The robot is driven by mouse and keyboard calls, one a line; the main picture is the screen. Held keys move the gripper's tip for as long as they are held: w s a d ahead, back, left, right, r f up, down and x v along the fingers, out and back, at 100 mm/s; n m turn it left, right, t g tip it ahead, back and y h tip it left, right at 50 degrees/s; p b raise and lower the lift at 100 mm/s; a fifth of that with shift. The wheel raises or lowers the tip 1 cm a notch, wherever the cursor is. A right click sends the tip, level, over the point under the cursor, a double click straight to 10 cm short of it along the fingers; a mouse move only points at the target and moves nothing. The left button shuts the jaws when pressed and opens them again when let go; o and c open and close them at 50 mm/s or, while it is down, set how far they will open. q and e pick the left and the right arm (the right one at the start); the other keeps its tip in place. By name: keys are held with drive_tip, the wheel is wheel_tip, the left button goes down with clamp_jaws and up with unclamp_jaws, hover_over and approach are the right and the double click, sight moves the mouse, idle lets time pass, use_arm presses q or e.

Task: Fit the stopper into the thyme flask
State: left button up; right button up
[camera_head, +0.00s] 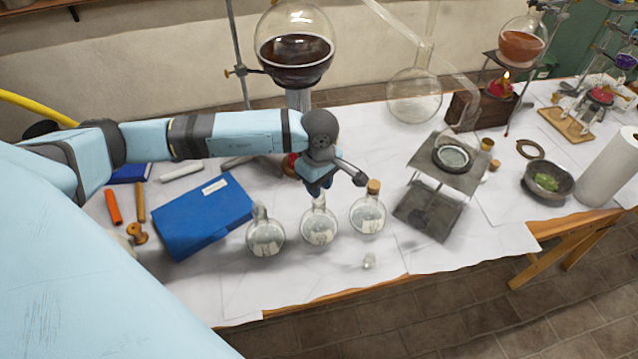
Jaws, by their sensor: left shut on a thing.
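Three round glass flasks with pale labels stand in a row on the white-covered table: a left flask (266,238), a middle flask (319,228) and a right flask (367,217). The label writing is too small to read, so I cannot tell which is thyme. A small clear glass piece (369,261), perhaps a stopper, lies near the front edge. My right gripper is out of view.
A blue box (203,214) lies left of the flasks. A metal stand (448,165) with a glass dish is to the right. A large flask of dark liquid (294,58) stands behind my left arm.

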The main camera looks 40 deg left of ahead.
use_arm(q)
drive_tip(key=shift+f+b, duration=0.3)
drive_tip(key=shift+b, duration=0.05)
idle(0.6)
drive_tip(key=shift+f, duration=0.1)
idle(0.5)
drive_tip(key=shift+f+b, duration=0.5)
drive_tip(key=shift+b, duration=0.7)
idle(0.8)
drive_tip(key=o, duration=1.3)
drive_tip(key=shift+r, duration=0.1)
drive_tip(key=shift+r+p, duration=1.5)
drive_tip(key=shift+r, duration=1.95)
